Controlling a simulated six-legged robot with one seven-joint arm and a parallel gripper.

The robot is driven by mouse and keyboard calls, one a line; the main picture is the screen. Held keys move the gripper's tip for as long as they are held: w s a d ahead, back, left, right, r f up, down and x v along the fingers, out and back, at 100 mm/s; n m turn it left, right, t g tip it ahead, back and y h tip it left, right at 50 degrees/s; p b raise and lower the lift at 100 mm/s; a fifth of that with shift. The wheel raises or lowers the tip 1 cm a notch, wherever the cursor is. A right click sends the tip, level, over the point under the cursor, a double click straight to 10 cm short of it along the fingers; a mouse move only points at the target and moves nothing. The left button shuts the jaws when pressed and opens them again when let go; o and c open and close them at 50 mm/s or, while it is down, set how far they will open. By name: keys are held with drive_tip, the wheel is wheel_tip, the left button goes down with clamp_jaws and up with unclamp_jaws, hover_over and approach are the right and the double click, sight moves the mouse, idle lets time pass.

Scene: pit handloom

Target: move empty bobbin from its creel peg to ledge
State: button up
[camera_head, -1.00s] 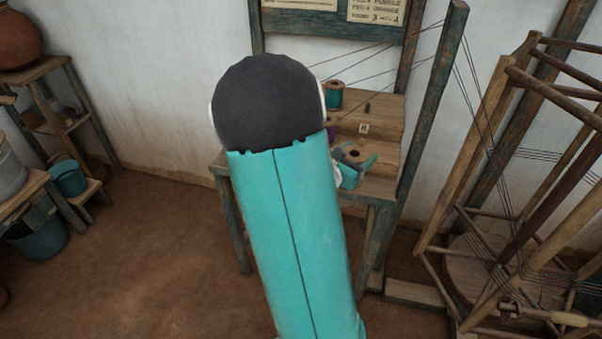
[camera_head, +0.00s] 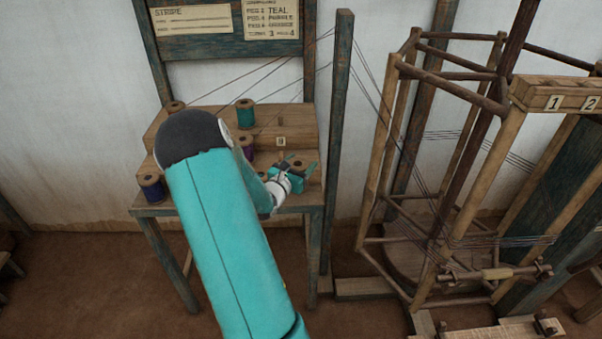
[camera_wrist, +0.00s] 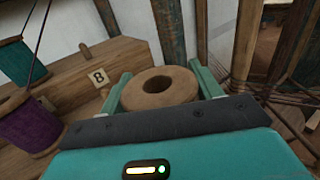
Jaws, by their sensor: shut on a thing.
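The empty bobbin (camera_wrist: 155,88), plain brown wood with a round hole in its top, sits between the two teal fingers of my gripper (camera_wrist: 165,90) in the wrist view. The fingers are shut on its sides. In the head view my gripper (camera_head: 297,170) is at the right end of the lower step of the wooden creel stand (camera_head: 165,209). The bobbin (camera_head: 299,162) shows there only in part. I cannot tell whether it is still on its peg. No part in view is clearly the ledge.
A teal bobbin (camera_head: 245,114), a purple bobbin (camera_head: 247,146) and a dark blue bobbin (camera_head: 152,187) stand on the creel. A post (camera_head: 337,140) rises just right of it. A wooden reel frame (camera_head: 390,150) and a beam marked 1 and 2 (camera_head: 560,97) are further right.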

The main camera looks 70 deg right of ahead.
drive_tip(key=shift+d+f, duration=0.5)
drive_tip(key=shift+f, duration=0.1)
drive_tip(key=shift+w+d+f, duration=0.1)
drive_tip(key=shift+d+f, duration=0.1)
drive_tip(key=shift+f, duration=1.5)
drive_tip(key=shift+f, duration=0.1)
drive_tip(key=shift+f, duration=0.15)
drive_tip(key=o, duration=1)
drive_tip(key=shift+a+r, duration=0.1)
drive_tip(key=shift+r, duration=0.15)
drive_tip(key=a, duration=0.8)
drive_tip(key=w+a, duration=0.1)
drive_tip(key=a, duration=0.2)
drive_tip(key=shift+a, duration=0.4)
